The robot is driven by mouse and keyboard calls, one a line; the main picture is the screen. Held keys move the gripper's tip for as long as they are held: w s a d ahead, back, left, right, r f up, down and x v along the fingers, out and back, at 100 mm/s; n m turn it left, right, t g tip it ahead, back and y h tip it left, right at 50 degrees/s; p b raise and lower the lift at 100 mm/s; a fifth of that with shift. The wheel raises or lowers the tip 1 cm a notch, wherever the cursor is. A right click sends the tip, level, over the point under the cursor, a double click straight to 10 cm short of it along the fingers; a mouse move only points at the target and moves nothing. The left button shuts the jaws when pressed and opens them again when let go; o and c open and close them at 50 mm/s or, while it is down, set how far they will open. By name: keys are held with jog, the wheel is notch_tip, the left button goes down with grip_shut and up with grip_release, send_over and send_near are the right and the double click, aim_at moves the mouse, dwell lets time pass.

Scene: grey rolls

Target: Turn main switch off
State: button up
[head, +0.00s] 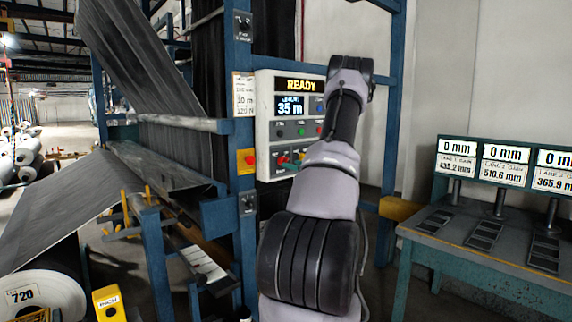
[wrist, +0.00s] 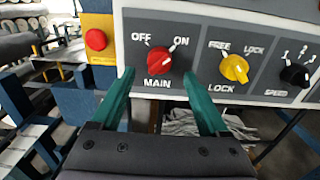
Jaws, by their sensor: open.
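The main switch (wrist: 159,61) is a red rotary knob on the grey panel, with OFF at its upper left, ON at its upper right and MAIN below. Its pale pointer line appears to lean up and right, toward ON. My gripper (wrist: 158,75) is open, its two teal fingers pointing at the panel below and to either side of the knob.
A yellow LOCK knob (wrist: 234,68) and a black SPEED knob (wrist: 295,75) sit to the right on the panel. A red button on a yellow box (wrist: 96,40) is to the left. A bench with displays (head: 484,225) stands at right.

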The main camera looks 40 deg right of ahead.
aim_at(286, 160)
jog(key=w, duration=0.4)
jog(key=shift+w+a, duration=0.2)
jog(key=shift+w, duration=0.2)
grip_shut()
